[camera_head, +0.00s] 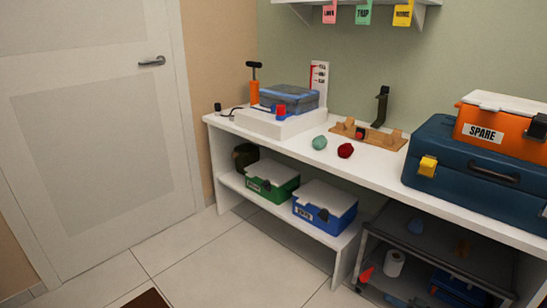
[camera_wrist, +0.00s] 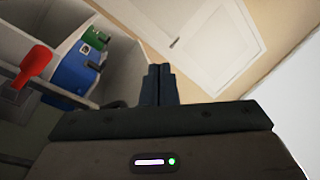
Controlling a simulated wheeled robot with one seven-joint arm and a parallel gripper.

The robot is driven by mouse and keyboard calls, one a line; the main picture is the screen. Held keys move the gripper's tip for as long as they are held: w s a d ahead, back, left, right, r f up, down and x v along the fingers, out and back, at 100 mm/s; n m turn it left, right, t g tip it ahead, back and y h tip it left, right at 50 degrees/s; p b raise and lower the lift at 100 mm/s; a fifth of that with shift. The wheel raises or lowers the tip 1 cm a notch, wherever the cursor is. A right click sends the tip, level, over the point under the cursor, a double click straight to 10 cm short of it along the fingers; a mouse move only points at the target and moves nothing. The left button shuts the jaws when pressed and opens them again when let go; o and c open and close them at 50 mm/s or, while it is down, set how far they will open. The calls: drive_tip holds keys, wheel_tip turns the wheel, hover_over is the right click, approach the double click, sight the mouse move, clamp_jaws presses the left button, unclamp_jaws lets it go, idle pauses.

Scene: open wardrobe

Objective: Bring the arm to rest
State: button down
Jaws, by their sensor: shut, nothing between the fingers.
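My gripper (camera_wrist: 158,84) shows in the wrist view, its two dark fingers side by side and shut with nothing between them. Behind the fingers there are the white door (camera_wrist: 190,25) and the tan wall, well apart from the fingertips. The view is tilted. My gripper and arm do not show in the head view.
A white workbench (camera_head: 385,160) carries an orange SPARE case (camera_head: 505,130), a dark blue case (camera_head: 470,180), and teal and red balls. Green and blue boxes (camera_head: 323,208) stand on the lower shelf. A dark cart (camera_head: 440,247) stands at the lower right. Tiled floor (camera_head: 200,260) is mostly clear.

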drive_tip(key=s+a+r+g+h+p, duration=0.1)
drive_tip(key=a+r+g+h+p, duration=0.25)
drive_tip(key=a+r, duration=0.45)
drive_tip(key=s+a+r+n+g+h+p, duration=0.15)
drive_tip(key=a+r+g+p, duration=0.3)
drive_tip(key=r, duration=0.75)
drive_tip(key=s+a+r+g+h+p, duration=0.1)
drive_tip(key=a+r+g+h+p, duration=0.3)
drive_tip(key=r, duration=0.7)
drive_tip(key=s+a+r+m+t+h+p, duration=0.1)
drive_tip(key=s+r+p, duration=0.4)
drive_tip(key=r, duration=0.5)
drive_tip(key=s+a+r+m+t+h+p, duration=0.1)
drive_tip(key=s+a+r+h+p, duration=0.3)
drive_tip(key=s+r, duration=0.4)
drive_tip(key=s+a+r+m+t+h+p, duration=0.1)
drive_tip(key=s+r+p, duration=0.5)
drive_tip(key=r, duration=0.6)
drive_tip(key=a+m+h, duration=0.1)
drive_tip(key=a, duration=0.1)
drive_tip(key=shift+s+a+r+m+t, duration=0.15)
drive_tip(key=shift+a+r+m+t, duration=0.15)
drive_tip(key=shift+a+m+t, duration=0.1)
drive_tip(key=shift+d, duration=0.15)
